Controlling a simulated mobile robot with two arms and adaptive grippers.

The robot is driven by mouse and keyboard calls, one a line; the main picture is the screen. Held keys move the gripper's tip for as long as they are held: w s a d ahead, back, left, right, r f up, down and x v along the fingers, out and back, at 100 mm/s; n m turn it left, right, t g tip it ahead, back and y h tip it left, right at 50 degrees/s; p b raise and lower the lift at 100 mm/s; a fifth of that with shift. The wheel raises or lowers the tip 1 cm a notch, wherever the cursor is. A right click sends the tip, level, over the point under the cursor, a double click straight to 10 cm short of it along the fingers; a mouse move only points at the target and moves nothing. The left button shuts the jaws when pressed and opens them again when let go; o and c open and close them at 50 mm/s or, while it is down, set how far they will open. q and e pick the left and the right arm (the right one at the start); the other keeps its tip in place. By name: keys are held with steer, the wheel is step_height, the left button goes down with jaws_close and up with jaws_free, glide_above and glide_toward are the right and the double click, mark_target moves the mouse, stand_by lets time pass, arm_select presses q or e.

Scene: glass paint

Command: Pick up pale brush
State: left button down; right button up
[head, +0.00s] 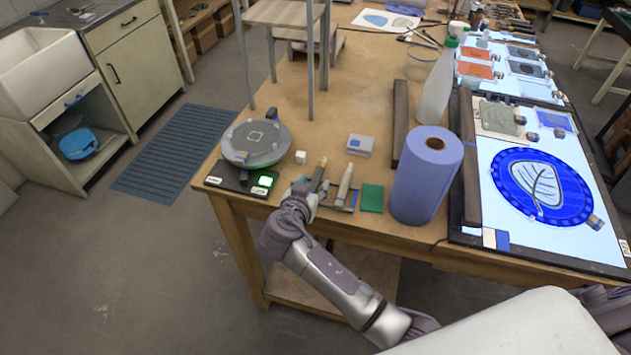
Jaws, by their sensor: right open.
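The pale brush (345,183) lies on a small brush rest (339,206) near the front edge of the wooden table. A darker brush (319,174) lies just left of it, close to my gripper. My right gripper (308,190) is open at the table's front edge, left of the pale brush and apart from it. Its fingers are small in the view and partly overlap the darker brush's lower end. I cannot tell whether they touch that brush. My left gripper is not in view.
A round grey turntable (256,143) with a lit green display stands to the left. A green pad (372,198) and a blue paper roll (427,175) stand to the right. A white cube (300,157) and a small box (359,145) sit behind. The light panel (520,237) is far right.

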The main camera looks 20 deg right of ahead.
mark_target(317, 178)
steer(key=x, duration=0.3)
steer(key=shift+s+b, duration=0.1)
steer(key=shift+b, duration=0.25)
steer(key=shift+s+a, duration=0.1)
steer(key=shift+c, duration=1)
jaws_close()
steer(key=shift+r, duration=0.1)
